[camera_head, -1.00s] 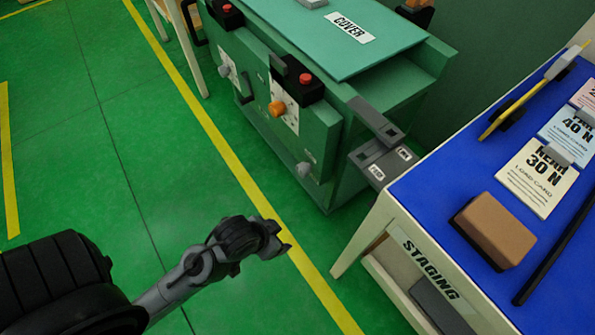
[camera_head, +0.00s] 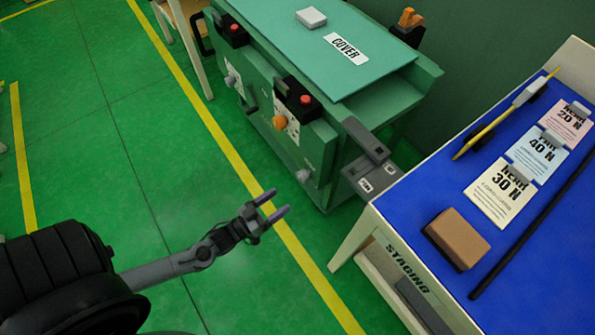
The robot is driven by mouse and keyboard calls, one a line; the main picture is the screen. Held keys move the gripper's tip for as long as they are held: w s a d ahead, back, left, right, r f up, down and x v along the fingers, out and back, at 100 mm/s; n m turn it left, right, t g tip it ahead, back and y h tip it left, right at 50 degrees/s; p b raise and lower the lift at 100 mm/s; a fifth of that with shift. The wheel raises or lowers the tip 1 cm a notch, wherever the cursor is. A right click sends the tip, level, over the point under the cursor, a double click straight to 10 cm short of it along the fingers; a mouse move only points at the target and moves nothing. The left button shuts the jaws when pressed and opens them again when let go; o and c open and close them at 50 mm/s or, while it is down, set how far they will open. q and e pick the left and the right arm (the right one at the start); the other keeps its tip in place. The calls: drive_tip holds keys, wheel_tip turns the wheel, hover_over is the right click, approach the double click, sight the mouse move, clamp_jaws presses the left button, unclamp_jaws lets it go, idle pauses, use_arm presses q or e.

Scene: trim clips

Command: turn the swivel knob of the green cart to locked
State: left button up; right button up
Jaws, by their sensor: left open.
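The green cart (camera_head: 346,165) stands at the upper middle, with a loose-looking panel marked COVER (camera_head: 350,50) on its top. On its near side are an orange knob (camera_head: 280,122) on a white plate, a grey knob (camera_head: 231,81) further left and another grey knob (camera_head: 303,175) low at the right. I cannot read the plates, so I cannot tell which knob is the swivel one. My left gripper (camera_head: 279,201) is open and empty, in front of the cart's right end and apart from it. Its two fingers point right. My right gripper is not in view.
Two black boxes with red buttons (camera_head: 305,99) sit on the cart's edge. A grey bracket (camera_head: 366,141) juts from its right end. The blue-topped STAGING table (camera_head: 417,194) stands at the right with a brown block (camera_head: 456,238) and cards. The green floor at left is clear.

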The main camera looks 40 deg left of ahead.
sight(299, 178)
use_arm(q)
drive_tip(key=shift+m+g, duration=0.5)
drive_tip(key=shift+w+r+b, duration=0.25)
drive_tip(key=shift+w+b, duration=0.25)
drive_tip(key=shift+w, duration=1.15)
drive_tip(key=shift+w+r+b, duration=0.3)
drive_tip(key=shift+w+b, duration=0.15)
drive_tip(key=shift+w, duration=1.25)
drive_tip(key=shift+w+r+b, duration=0.25)
drive_tip(key=shift+w+b, duration=0.25)
drive_tip(key=shift+w, duration=1.15)
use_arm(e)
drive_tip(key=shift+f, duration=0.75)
